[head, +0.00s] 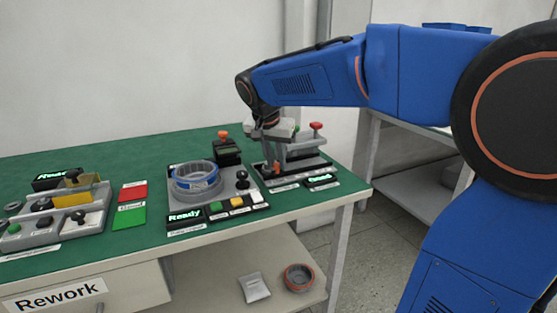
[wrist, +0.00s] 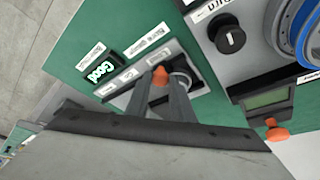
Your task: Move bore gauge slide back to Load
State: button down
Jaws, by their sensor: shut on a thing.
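The bore gauge (head: 305,160) is a dark-based grey fixture at the right end of the green bench. My gripper (head: 272,168) reaches down at its left front. In the wrist view my gripper (wrist: 163,85) has its two grey fingers shut at the slide's orange-topped handle (wrist: 160,75). The handle also shows as a small orange spot in the head view (head: 277,168). A round dark part beside the fingers is partly hidden. The gauge's display (wrist: 100,72) reads "Good" in the wrist view. Which position the slide is in cannot be told; my fingers cover part of the track.
Left of the gauge stands a grey station with a blue ring (head: 196,180), a black knob (head: 242,180) and a "Ready" display (head: 185,216). An orange-topped post (head: 223,134) stands behind it. The bench's right edge is close to the gauge. Red and green mats (head: 130,217) lie farther left.

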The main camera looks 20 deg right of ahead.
jog(key=shift+a, duration=0.15)
jog(key=c, duration=1.8)
grip_release()
jog(key=shift+a, duration=0.15)
jog(key=shift+r, duration=0.1)
jog(key=v, duration=1.7)
jog(key=shift+r, duration=0.15)
jog(key=s+d+f+n+y, duration=0.1)
jog(key=s+d+f+n, duration=0.1)
jog(key=s+f, duration=0.6)
jog(key=s+d+f+n+t+y, duration=0.1)
jog(key=s+d+f+n, duration=0.1)
jog(key=s+f, duration=0.7)
jog(key=s+d+f+n+y, duration=0.1)
jog(key=s+f+n, duration=0.3)
jog(key=s+f, duration=0.4)
jog(key=shift+s+d+f+n, duration=0.15)
jog(key=shift+d+f, duration=0.2)
jog(key=shift+f, duration=0.5)
jog(key=shift+s+d+f+n, duration=0.15)
jog(key=shift+d+f, duration=0.2)
jog(key=shift+f, duration=0.45)
